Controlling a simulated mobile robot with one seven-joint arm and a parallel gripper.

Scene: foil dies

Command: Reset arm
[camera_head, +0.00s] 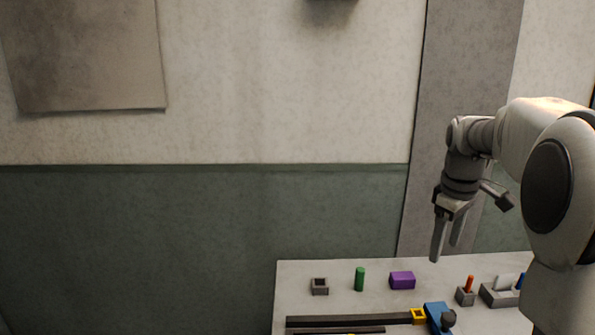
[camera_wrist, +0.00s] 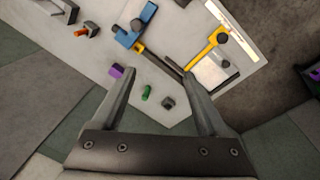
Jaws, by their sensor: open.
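My gripper (camera_head: 447,246) hangs at the end of my arm on the right in the head view, fingers pointing down above the back part of the table (camera_head: 342,267). In the wrist view my gripper (camera_wrist: 170,85) has its two fingers spread wide with nothing between them touching. A purple block (camera_head: 402,280), a green cylinder (camera_head: 359,279) and a small dark square holder (camera_head: 319,286) stand on the table, apart from the fingers. The purple block (camera_wrist: 117,71), green cylinder (camera_wrist: 147,92) and dark holder (camera_wrist: 168,103) also show in the wrist view.
A blue clamp-like piece (camera_head: 437,316) with a yellow block (camera_head: 418,315) sits on a dark bar (camera_head: 350,320) near the front. An orange peg (camera_head: 469,283) stands in a grey holder (camera_head: 465,297) beside a grey tray (camera_head: 497,299). The space above the table's left part is clear.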

